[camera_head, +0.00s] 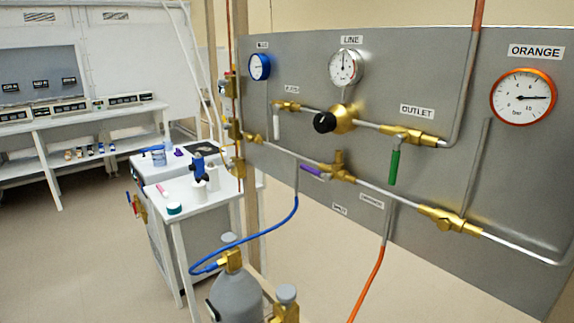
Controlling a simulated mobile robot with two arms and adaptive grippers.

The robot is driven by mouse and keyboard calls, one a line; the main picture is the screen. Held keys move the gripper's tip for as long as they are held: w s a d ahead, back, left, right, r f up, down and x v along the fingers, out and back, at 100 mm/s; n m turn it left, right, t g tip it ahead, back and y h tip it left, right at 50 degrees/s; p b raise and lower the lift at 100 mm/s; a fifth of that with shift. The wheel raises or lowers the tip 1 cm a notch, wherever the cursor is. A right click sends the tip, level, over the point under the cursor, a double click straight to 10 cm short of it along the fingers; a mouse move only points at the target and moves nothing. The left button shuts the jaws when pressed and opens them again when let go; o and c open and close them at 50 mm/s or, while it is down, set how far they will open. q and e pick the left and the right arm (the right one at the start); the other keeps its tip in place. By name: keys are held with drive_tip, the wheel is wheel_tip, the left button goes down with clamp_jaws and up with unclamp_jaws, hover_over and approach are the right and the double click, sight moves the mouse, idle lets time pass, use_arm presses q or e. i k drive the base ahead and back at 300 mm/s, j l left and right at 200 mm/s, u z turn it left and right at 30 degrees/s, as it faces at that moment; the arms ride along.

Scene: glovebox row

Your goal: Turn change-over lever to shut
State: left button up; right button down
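A grey panel (270,200) with pipes and brass valves fills the right half. A purple lever (313,171) sits on a brass tee-shaped valve (340,168) at its lower middle and points left, almost along the pipe. Two small labels hang below it; their print is too small to read surely, so I cannot confirm this is the change-over lever. A green lever (394,167) hangs down from a brass valve under the OUTLET label (417,112). A white lever (277,124) hangs down at the upper left. Neither of my grippers is in view.
Gauges are blue-rimmed (260,67), white-faced under LINE (345,67) and orange-rimmed (523,97). A black knob (324,122) sticks out mid-panel. A grey cylinder (236,294) with a blue hose (270,227) stands in front at lower left. An orange hose (366,285) hangs below the panel.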

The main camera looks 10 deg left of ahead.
sight(328, 177)
drive_tip(key=z, duration=0.45)
drive_tip(key=i+j+z, duration=0.1)
drive_tip(key=j+z, duration=0.25)
drive_tip(key=z, duration=0.15)
drive_tip(key=j+z, duration=0.35)
drive_tip(key=z, duration=0.15)
drive_tip(key=j+z, duration=0.75)
drive_tip(key=z, duration=0.25)
